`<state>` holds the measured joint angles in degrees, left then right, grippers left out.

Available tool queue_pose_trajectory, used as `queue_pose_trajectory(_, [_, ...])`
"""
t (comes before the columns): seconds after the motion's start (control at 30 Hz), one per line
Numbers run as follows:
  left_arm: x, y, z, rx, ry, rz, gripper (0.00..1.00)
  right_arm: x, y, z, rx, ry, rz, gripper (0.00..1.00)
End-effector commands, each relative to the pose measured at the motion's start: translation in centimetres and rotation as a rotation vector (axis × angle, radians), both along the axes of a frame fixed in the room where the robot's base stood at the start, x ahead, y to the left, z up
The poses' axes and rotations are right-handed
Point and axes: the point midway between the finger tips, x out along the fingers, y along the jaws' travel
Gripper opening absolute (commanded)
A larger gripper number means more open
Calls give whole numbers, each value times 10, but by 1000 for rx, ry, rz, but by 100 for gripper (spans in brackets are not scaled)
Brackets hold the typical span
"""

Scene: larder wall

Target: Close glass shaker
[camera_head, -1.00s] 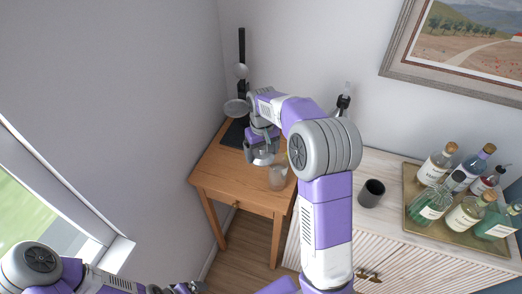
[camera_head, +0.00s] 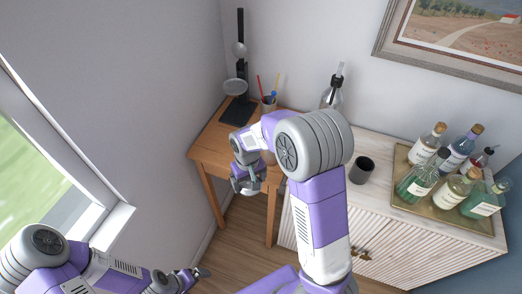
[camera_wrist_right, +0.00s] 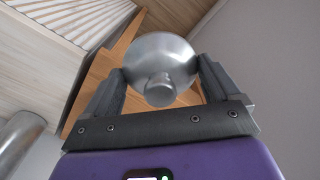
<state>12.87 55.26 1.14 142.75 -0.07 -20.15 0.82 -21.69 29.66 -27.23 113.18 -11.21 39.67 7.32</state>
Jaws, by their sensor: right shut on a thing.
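My right gripper (camera_head: 246,184) is shut on a silver, rounded metal shaker lid (camera_wrist_right: 161,62) with a short round knob. In the right wrist view the lid sits between both fingers, its knob toward the camera. In the head view the gripper hangs at the front edge of the small wooden table (camera_head: 212,147). The glass shaker body cannot be made out now; my right arm covers that part of the table. My left gripper (camera_head: 187,279) is at the bottom left, far from the table; its jaws are too small to read.
A black stand (camera_head: 238,108) and a cup of colored sticks (camera_head: 268,103) stand at the table's back. On the white cabinet are a clear bottle (camera_head: 332,97), a dark cup (camera_head: 361,170) and a brass tray (camera_head: 425,211) of several bottles. A window is at left.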

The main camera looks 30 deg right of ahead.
Motion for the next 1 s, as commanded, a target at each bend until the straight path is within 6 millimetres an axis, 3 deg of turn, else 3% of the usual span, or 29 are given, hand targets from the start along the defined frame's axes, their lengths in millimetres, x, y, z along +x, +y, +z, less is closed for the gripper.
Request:
queue_pose_trajectory(0.17, [1,0,0,0,-1,0,100,-33,28,-22,3,5,24,59])
queue_pose_trajectory(0.3, [0,0,-27,0,-1,0,100,-28,24,-47,3,0,16,59])
queue_pose_trajectory(0.57, [1,0,-56,0,-1,0,100,-28,24,-76,3,0,17,59])
queue_pose_trajectory(0.97, [1,0,-59,0,-1,0,100,-28,24,-79,3,0,17,59])
queue_pose_trajectory(1.0, [1,0,-59,0,-1,0,95,-28,24,-79,3,0,17,59])
